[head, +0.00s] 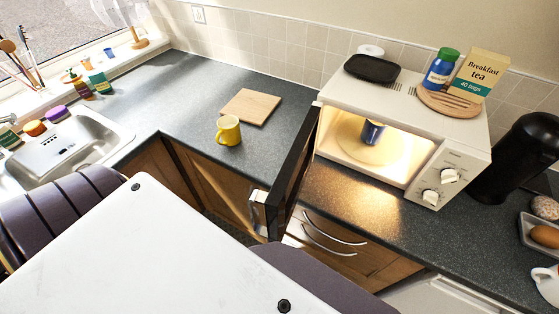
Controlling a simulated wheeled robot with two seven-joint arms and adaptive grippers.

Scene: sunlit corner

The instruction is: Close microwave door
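The white microwave (462,140) stands on the dark worktop at the right of the head view. Its door (292,172) is wide open, hinged on the left side and jutting out past the worktop's front edge. A pale handle (258,207) shows at the door's free end. The cavity is lit, and a dark blue mug (372,132) stands on the turntable (360,148) inside. Two knobs (440,185) are on the right front panel. Neither of my grippers is visible in the head view.
A yellow mug (228,130) and a wooden board (250,106) are left of the door. A black dish (372,68), blue jar (441,70) and tea box (480,75) are on top of the microwave. Drawers (345,250) are below. The sink (70,148) is far left.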

